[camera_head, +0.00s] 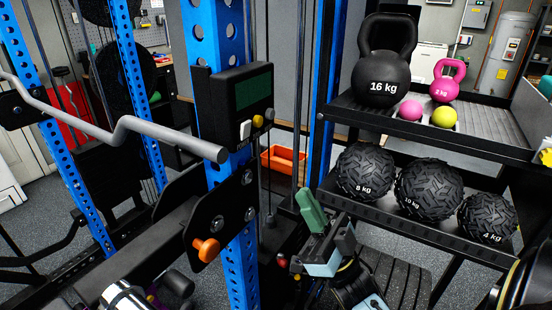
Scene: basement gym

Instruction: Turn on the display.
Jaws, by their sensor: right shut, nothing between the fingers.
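The display (252,90) is a black box with a dark green screen, mounted on the blue upright of the rack. The screen looks unlit. Below the screen are a white switch (245,130), a yellow round knob (257,121) and a small grey knob (270,114). My right gripper (311,205), with green finger pads, is shut and empty. It is below and to the right of the display, apart from it, in front of the lower ball shelf's left end. My left gripper is not in view.
A grey curved bar (120,130) reaches across the left, ending just left of the display's lower part. An orange knob (206,249) sticks out below. A shelf rack (480,145) on the right holds kettlebells and balls. An orange bin (283,159) lies behind.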

